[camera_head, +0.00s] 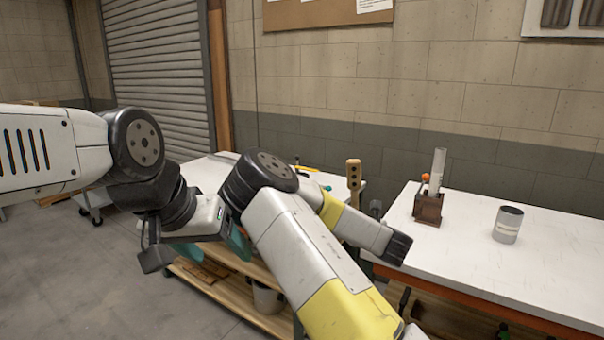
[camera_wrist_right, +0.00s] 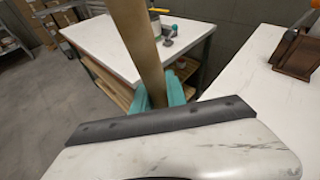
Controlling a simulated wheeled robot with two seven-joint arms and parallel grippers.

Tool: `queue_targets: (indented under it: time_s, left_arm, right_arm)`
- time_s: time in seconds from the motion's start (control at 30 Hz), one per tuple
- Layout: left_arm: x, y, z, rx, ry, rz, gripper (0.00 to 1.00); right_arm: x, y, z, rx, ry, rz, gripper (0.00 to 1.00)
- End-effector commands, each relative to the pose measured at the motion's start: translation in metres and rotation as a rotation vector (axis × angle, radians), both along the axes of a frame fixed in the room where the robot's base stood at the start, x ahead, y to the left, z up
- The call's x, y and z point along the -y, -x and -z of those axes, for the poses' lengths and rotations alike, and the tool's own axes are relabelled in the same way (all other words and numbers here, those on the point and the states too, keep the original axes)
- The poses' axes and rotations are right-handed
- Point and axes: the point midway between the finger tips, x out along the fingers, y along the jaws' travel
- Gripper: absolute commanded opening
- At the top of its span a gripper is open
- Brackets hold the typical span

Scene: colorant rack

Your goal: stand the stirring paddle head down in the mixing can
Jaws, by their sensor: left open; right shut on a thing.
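The mixing can (camera_head: 507,228), a grey cylinder with a dark top and a pale label, stands upright on the white table at the right. The stirring paddle is wooden; its upper end (camera_head: 353,172), with dark holes, sticks up behind my right arm in the head view. In the right wrist view its flat shaft (camera_wrist_right: 137,40) runs up from between the teal fingers of my right gripper (camera_wrist_right: 160,95), which is shut on it. Its lower end is hidden. The paddle is well left of the can. My left gripper (camera_head: 212,246) is open, low at the left, partly hidden by my right arm.
A brown holder (camera_head: 428,209) with a pale tube (camera_head: 438,168) and an orange ball stands on the right table (camera_head: 470,265), left of the can. The table is clear around the can. A second white-topped bench (camera_head: 205,172) with wooden shelves stands behind my arms.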

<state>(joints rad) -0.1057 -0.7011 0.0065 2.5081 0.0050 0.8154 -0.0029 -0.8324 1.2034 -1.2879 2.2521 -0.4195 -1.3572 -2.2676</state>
Motion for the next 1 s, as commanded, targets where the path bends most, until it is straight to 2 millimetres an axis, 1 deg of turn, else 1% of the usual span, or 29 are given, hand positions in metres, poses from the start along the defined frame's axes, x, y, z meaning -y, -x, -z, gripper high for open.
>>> queue_targets:
  time_s: [0.03, 0.13, 0.47, 0.57, 0.8, 0.9, 1.0]
  left_arm:
    - [-0.0030, -0.0077, -0.0067, 0.024, 0.008, -0.020, 0.61]
    - [-0.0036, -0.0082, -0.0075, 0.026, 0.008, -0.021, 0.61]
    - [-0.0039, -0.0063, -0.0055, 0.021, 0.004, -0.016, 0.61]
    - [-0.0040, -0.0061, -0.0052, 0.020, 0.004, -0.016, 0.61]
    - [-0.0040, -0.0058, -0.0049, 0.021, 0.004, -0.015, 0.61]
    - [-0.0040, -0.0057, -0.0049, 0.021, 0.004, -0.015, 0.61]
    - [-0.0040, -0.0057, -0.0049, 0.020, 0.004, -0.015, 0.61]
  right_arm:
    - [-0.0035, -0.0003, -0.0024, -0.009, -0.069, 0.017, 0.00]
    - [-0.0020, -0.0001, -0.0017, -0.028, -0.151, 0.049, 0.00]
    - [0.0003, -0.0002, -0.0012, -0.036, -0.188, 0.065, 0.00]
    - [0.0010, -0.0004, -0.0027, -0.060, -0.306, 0.105, 0.00]
    - [0.0026, -0.0005, -0.0030, -0.156, -0.758, 0.260, 0.00]
    - [0.0018, -0.0004, -0.0019, -0.183, -0.867, 0.298, 0.00]
    - [0.0008, -0.0002, -0.0015, -0.192, -0.899, 0.309, 0.00]
